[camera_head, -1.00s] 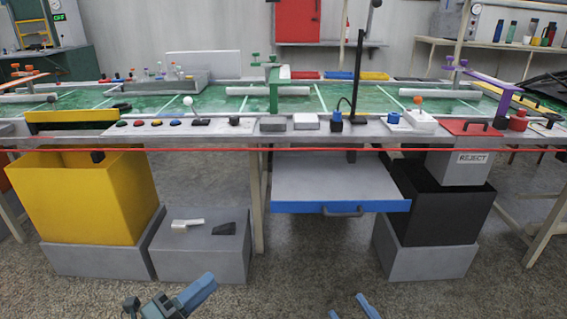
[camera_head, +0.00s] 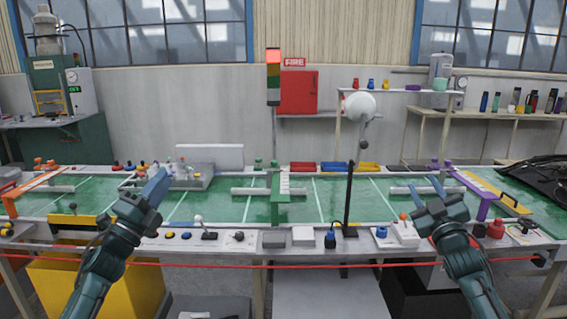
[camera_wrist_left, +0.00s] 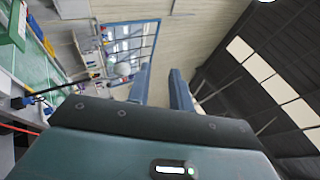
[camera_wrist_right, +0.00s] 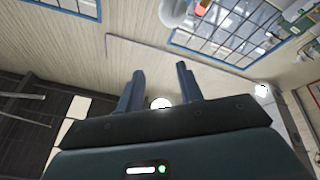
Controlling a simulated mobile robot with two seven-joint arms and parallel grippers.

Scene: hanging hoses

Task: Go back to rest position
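My left gripper (camera_head: 155,185) is raised at the left of the head view, its blue fingers pointing up in front of the green work table. In the left wrist view its two fingers (camera_wrist_left: 159,68) stand apart with nothing between them. My right gripper (camera_head: 425,189) is raised at the right of the head view, also pointing up. In the right wrist view its fingers (camera_wrist_right: 160,68) are apart and empty. Both arms come up from the bottom edge, bent roughly alike.
A long green-topped table (camera_head: 336,203) with buttons and small levers along its front spans the view. A red cord (camera_head: 215,265) runs along its front. A thin black post (camera_head: 349,195) stands between my arms. A yellow bin (camera_head: 140,290) is below left.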

